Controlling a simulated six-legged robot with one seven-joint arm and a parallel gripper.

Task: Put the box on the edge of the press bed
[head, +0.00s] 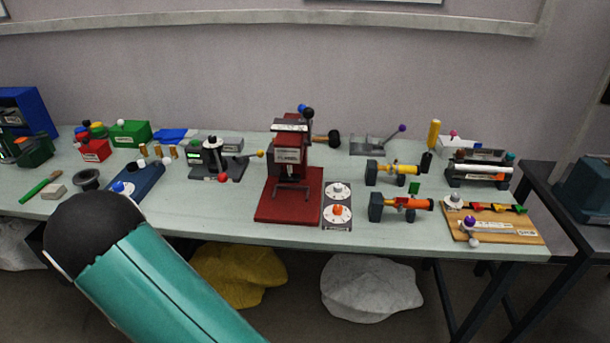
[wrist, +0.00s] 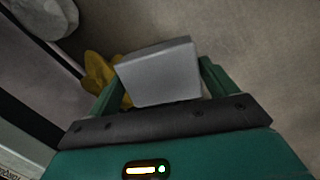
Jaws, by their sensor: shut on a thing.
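A plain grey box (wrist: 158,75) sits between the two green fingers of my gripper (wrist: 162,88) in the wrist view, and the gripper is shut on it. The box is tilted in that picture and clear of any surface that I can see. In the head view the dark red press (head: 288,160) stands at the middle of the bench. Its flat red bed (head: 285,209) reaches to near the bench's front edge, and its front part is bare. My gripper and the box do not show in the head view; only my teal arm does, at lower left.
A panel with two white dials (head: 337,206) lies close to the bed's right side. A small lever press (head: 213,160) stands left of the press. Orange (head: 402,205) and yellow tube pumps (head: 396,170) stand to the right. The bench (head: 230,215) is bare left of the bed.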

